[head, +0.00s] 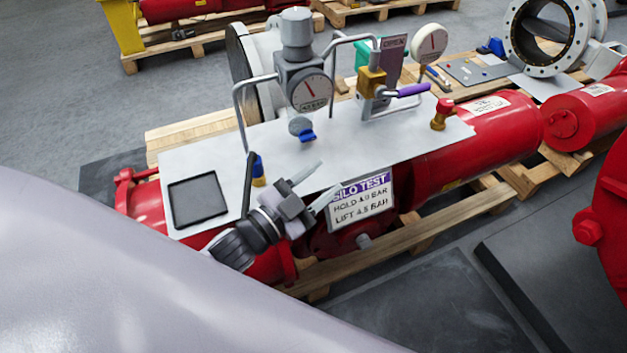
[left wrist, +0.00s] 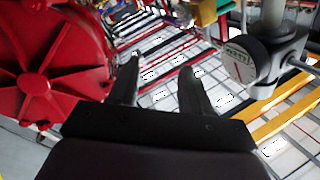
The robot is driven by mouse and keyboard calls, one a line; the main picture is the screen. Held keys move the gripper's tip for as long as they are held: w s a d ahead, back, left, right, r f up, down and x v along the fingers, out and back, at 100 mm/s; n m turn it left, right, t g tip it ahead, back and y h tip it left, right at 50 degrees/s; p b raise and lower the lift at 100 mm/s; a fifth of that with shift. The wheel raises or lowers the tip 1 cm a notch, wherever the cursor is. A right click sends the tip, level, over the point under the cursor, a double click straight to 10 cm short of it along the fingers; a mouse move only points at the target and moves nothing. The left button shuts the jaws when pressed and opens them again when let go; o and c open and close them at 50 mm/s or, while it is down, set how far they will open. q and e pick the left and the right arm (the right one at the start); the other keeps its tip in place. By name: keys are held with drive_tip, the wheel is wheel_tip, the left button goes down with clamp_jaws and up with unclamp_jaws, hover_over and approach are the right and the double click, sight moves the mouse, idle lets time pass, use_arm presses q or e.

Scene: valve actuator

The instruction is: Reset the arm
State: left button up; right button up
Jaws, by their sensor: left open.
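My left gripper (head: 318,185) is in front of the red valve actuator (head: 450,148), near the front edge of its grey top plate (head: 340,135). Its two fingers are apart and nothing is between them. The fingers also show in the left wrist view (left wrist: 160,88), spread and empty. A purple-handled lever (head: 408,90) sits at a brass valve (head: 371,82) below an "OPEN" sign (head: 391,56). A regulator with a gauge (head: 311,92) stands left of it. My right gripper is not in view.
A sign reading "SILO TEST" (head: 362,200) hangs at the plate's front edge, close to the gripper. Wooden pallets (head: 440,225) lie beneath.

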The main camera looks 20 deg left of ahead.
use_arm(q)
drive_tip(key=shift+s+f, duration=0.1)
drive_tip(key=shift+f, duration=0.05)
idle(0.4)
drive_tip(key=s+a+f+n+g+y+p, duration=0.1)
drive_tip(key=s+f+n+g+y, duration=0.1)
drive_tip(key=s+f, duration=0.5)
drive_tip(key=s+a+f+n+g+y+p, duration=0.1)
drive_tip(key=s+a+f+n+g+y, duration=0.1)
drive_tip(key=s+f+n+g, duration=0.3)
wheel_tip(320, 180, down, 2)
drive_tip(key=s+n, duration=0.1)
drive_tip(key=s, duration=0.1)
drive_tip(key=shift+s+a+f+n+y, duration=0.25)
drive_tip(key=shift+s+n+y, duration=0.05)
drive_tip(key=shift+y, duration=0.1)
idle(5.5)
